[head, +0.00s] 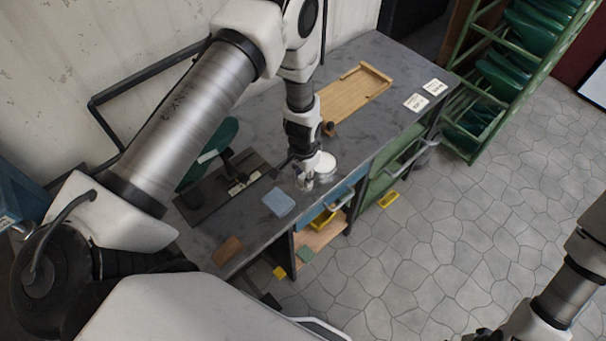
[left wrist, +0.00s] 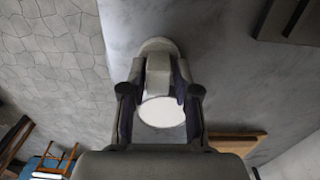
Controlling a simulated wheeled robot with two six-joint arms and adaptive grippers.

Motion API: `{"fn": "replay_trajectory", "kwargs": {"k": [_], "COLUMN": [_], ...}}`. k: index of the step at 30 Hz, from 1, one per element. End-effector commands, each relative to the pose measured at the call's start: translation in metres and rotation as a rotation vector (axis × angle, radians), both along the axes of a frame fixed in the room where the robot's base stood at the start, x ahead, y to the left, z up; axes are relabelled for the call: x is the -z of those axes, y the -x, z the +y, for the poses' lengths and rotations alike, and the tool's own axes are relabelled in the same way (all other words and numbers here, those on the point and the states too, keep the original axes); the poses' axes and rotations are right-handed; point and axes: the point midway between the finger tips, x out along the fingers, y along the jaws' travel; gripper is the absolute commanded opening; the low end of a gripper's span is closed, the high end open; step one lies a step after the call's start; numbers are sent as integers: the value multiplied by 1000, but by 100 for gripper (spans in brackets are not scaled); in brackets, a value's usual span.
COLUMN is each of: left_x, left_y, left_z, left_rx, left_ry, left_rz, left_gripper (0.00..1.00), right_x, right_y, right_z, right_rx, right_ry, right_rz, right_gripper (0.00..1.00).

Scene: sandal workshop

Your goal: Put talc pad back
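My left gripper (head: 305,184) points down over the front part of the grey bench. In the left wrist view the gripper (left wrist: 158,75) has its fingers on both sides of a pale block with a rounded base, apparently the talc pad (left wrist: 158,48). It appears shut on it; small gaps are hard to judge. A round white dish (head: 325,167) stands on the bench right beside the gripper; its white disc (left wrist: 162,112) shows between the fingers in the wrist view. My right arm enters at the lower right; its gripper (head: 488,335) is mostly cut off by the picture edge.
A blue-grey block (head: 279,202) lies left of the gripper on the bench (head: 375,50). A dark mat (head: 205,196) with tools lies farther left. A wooden board (head: 350,95) and two white cards (head: 416,102) lie toward the far end. A green rack (head: 470,105) stands beyond.

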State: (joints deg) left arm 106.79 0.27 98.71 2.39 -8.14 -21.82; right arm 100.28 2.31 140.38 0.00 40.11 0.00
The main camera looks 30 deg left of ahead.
Motion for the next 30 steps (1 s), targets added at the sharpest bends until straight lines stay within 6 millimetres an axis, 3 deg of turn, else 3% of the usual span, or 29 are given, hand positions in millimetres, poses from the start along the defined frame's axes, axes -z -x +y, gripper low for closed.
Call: {"fn": "replay_trajectory", "kwargs": {"k": [12,17,24,30], "left_x": [-7,-37,-97,-119], "left_y": [-1,-2,-1,0], "left_z": [0,0,1,1], "left_rx": [0,-1,0,0], "left_ry": [0,0,0,0], "left_rz": [-1,-4,-4,0], "left_gripper": [47,47,47,47], "right_x": [3,13,26,28], "right_y": [0,0,0,0], "right_z": [0,0,0,0], "right_rx": [0,0,0,0], "right_ry": [0,0,0,0], "right_rz": [0,0,0,0], "right_gripper": [55,55,55,55]}}
